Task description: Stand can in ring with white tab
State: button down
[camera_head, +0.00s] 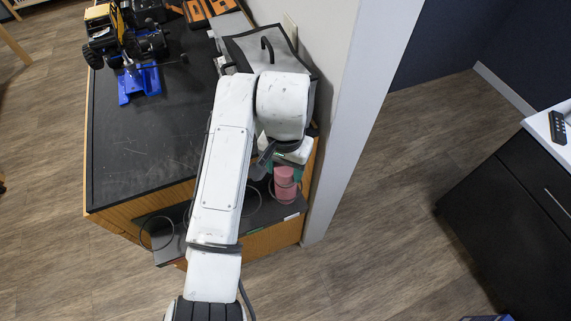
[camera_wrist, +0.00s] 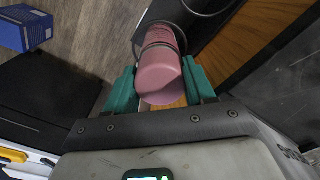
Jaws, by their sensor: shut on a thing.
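A pink can (camera_head: 285,184) is at the right end of the ring shelf, below my wrist. In the wrist view the can (camera_wrist: 160,76) is between the teal fingers of my gripper (camera_wrist: 161,88), which is shut on it. A thin dark ring (camera_wrist: 158,44) appears to pass around the can's far part. In the head view my gripper (camera_head: 284,172) is partly hidden by my arm. Another ring (camera_head: 157,233) at the left of the shelf is empty, and a middle ring (camera_head: 251,202) is partly behind my arm.
The dark ring shelf (camera_head: 176,218) juts from the front of the black-topped bench (camera_head: 140,150). A grey bag-like object (camera_head: 240,48), a blue stand (camera_head: 138,82) and a yellow crawler (camera_head: 99,28) are on the bench. A white post (camera_head: 345,130) rises close right of my wrist.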

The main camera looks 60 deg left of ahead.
jog(key=shift+f, duration=0.45)
jog(key=c, duration=0.7)
grip_release()
notch_tip(320, 180, up, 13)
jog(key=shift+r, duration=0.1)
